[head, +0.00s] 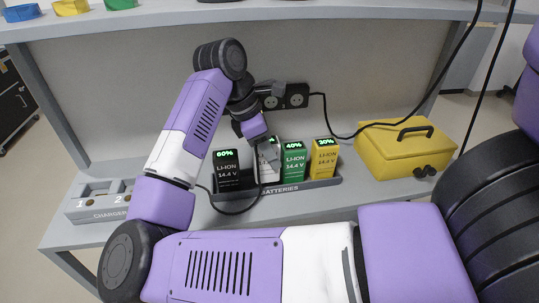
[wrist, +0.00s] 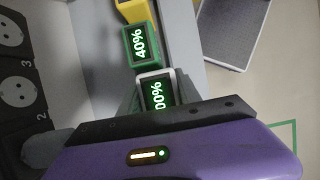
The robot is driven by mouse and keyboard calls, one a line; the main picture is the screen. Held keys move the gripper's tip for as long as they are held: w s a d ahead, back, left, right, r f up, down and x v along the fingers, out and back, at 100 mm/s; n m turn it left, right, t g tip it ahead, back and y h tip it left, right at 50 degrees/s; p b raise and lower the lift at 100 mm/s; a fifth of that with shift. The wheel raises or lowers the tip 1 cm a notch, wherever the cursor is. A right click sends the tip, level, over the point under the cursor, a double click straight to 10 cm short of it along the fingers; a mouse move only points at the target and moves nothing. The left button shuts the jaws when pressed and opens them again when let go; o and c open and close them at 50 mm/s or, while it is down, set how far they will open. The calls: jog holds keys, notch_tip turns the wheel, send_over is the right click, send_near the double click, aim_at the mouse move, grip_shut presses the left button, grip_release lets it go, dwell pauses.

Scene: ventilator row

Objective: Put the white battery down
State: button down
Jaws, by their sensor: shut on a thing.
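The white battery (head: 273,160) is in the battery tray's row, between the black and green batteries, partly hidden by my gripper. Its display (wrist: 156,96) shows in the wrist view, reading "00%" with its left part cut off. My gripper (head: 266,147) comes down from above and is shut on the white battery. In the wrist view its grey fingers (wrist: 157,91) sit on both sides of the battery's top. The battery looks upright. I cannot tell whether its base rests on the tray floor. The tray (head: 318,183) is dark, with a "BATTERIES" label.
A black battery (head: 226,170) reading 60%, a green one (head: 293,162) at 40% and a yellow one (head: 324,157) stand in the tray. A grey charger (head: 99,203) is at left, a yellow case (head: 405,152) at right. Sockets (head: 285,98) and a black cable are behind.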

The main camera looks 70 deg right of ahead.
aim_at(215, 155)
jog(key=shift+w+d, duration=0.35)
jog(key=shift+d, duration=0.3)
jog(key=shift+f+p, duration=0.3)
jog(key=shift+f, duration=1.45)
jog(key=shift+f, duration=0.15)
jog(key=c, duration=0.8)
grip_release()
jog(key=shift+c, duration=0.2)
jog(key=v, duration=0.5)
jog(key=shift+w+a+b, duration=0.15)
jog(key=shift+w+b, duration=0.15)
jog(key=shift+b, duration=0.1)
jog(key=w+a, duration=0.2)
jog(key=w, duration=0.1)
jog(key=w+a+b, duration=0.1)
jog(key=w, duration=0.2)
jog(key=w+a+b, duration=0.1)
jog(key=w+a, duration=0.1)
jog(key=w, duration=0.2)
jog(key=shift+a, duration=0.4)
jog(key=shift+s, duration=0.1)
